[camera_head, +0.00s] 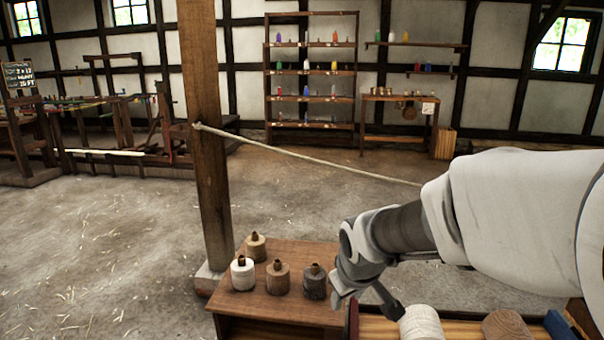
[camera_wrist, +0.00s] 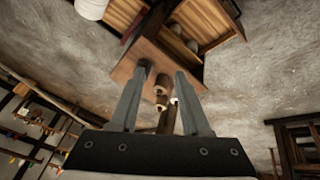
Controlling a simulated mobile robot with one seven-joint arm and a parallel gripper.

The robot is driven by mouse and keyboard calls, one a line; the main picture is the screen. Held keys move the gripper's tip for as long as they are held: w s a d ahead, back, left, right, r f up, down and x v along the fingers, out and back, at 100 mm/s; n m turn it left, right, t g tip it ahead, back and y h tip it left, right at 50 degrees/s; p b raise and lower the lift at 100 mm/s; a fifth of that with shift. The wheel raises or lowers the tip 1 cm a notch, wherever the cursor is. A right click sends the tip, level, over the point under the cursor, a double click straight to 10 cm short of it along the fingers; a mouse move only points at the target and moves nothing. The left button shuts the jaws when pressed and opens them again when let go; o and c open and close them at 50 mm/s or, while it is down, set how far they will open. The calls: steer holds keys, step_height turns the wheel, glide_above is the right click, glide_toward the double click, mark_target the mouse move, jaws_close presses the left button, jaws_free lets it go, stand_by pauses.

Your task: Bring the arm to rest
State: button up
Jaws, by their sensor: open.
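My arm reaches in from the right of the head view, and my gripper (camera_head: 366,300) points down at the right end of a small wooden table (camera_head: 262,303). In the wrist view, both fingers of my gripper (camera_wrist: 162,72) stand apart with nothing held between them. A white spool (camera_head: 242,273), a tan spool (camera_head: 256,247), a brown spool (camera_head: 278,277) and a dark grey spool (camera_head: 314,281) stand upright on the table. The dark grey spool is closest to my gripper, just left of it. Some spools show beyond the fingers in the wrist view.
A wooden post (camera_head: 207,150) rises behind the table's left end. A taut rope (camera_head: 300,156) runs from it to the right, behind my arm. A cream spool (camera_head: 421,322) and a brown one (camera_head: 506,325) lie at the lower right. Open floor (camera_head: 100,240) spreads left.

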steer(key=s+d+r+m, duration=0.3)
steer(key=s+r, duration=0.1)
steer(key=s, duration=0.6)
steer(key=s+d+r+m, duration=0.2)
steer(key=s+r, duration=0.2)
steer(key=s, duration=0.6)
step_height(320, 180, up, 18)
steer(key=p, duration=1.8)
steer(key=shift+d, duration=0.15)
